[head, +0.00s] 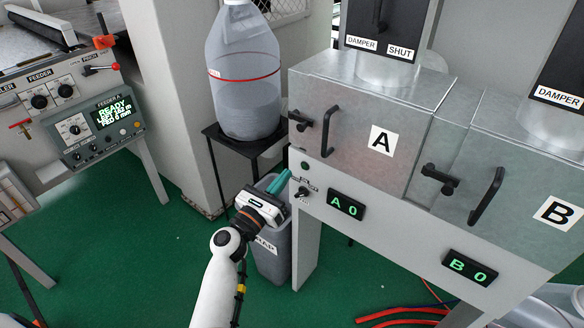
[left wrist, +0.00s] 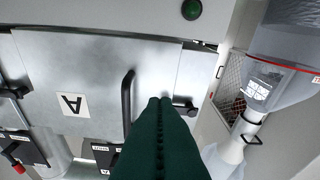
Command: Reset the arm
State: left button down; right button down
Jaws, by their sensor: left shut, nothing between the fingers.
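My left gripper (head: 287,176) reaches up from the bottom of the head view, its teal fingers together and empty. It is over the grey bin, left of the panel below door A (head: 352,118). I cannot tell if it touches anything. In the left wrist view the shut fingers (left wrist: 159,101) point toward the front of door A (left wrist: 100,60), which shows turned over, with its black handle (left wrist: 128,100) just left of the fingertips. Door A looks closed. No foil tray shows. My right gripper is in neither view.
A large clear bottle (head: 243,75) stands on a black stand (head: 236,147) behind the gripper. The grey bin (head: 268,262) is below it. A feeder console (head: 85,128) is at left, and door B (head: 500,190) at right. Red hoses (head: 400,312) lie on the green floor.

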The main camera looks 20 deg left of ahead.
pick_arm(q)
jog(key=shift+v, duration=0.95)
jog(key=shift+a, duration=0.1)
